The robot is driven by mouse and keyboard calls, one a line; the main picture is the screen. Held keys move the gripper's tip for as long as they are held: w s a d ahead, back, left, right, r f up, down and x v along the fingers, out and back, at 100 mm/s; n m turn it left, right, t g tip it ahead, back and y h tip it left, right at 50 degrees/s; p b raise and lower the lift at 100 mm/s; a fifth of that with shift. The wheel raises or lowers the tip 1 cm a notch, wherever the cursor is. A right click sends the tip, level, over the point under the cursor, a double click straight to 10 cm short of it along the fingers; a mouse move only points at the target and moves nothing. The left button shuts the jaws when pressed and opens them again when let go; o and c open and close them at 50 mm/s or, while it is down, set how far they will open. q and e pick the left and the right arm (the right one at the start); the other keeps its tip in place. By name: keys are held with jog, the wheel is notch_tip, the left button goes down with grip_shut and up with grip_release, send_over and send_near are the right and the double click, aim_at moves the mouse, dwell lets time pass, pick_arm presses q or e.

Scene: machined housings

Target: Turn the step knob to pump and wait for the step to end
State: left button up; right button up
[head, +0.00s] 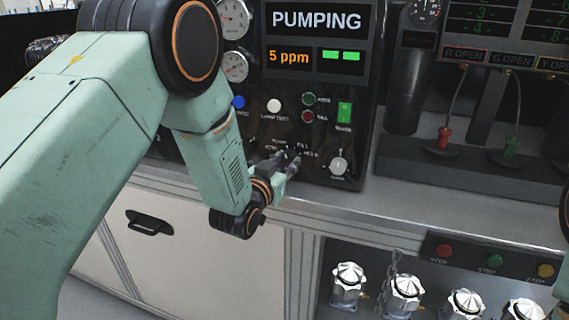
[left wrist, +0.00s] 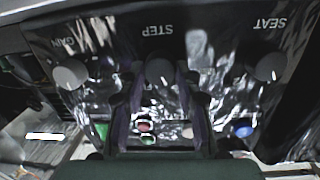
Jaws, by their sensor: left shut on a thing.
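My left gripper (head: 288,160) reaches the lower part of a black control panel (head: 262,120) and is shut on the step knob. The panel's screen (head: 317,21) reads PUMPING. A smaller display (head: 289,57) reads 5 ppm in orange, with two green bars (head: 341,55) beside it. My right gripper is not in view.
A gain knob (left wrist: 70,75) and a seat knob (left wrist: 270,66) flank the step knob. A green switch (head: 344,112) and small buttons sit above. Silver valve knobs (head: 349,278) are below.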

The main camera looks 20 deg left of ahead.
pick_arm(q)
jog(key=o, duration=1.2)
jog(key=shift+c, duration=0.2)
jog(key=s+a, duration=0.1)
jog(key=s, duration=1.1)
jog(key=shift+r, duration=0.4)
jog(key=shift+a, duration=0.1)
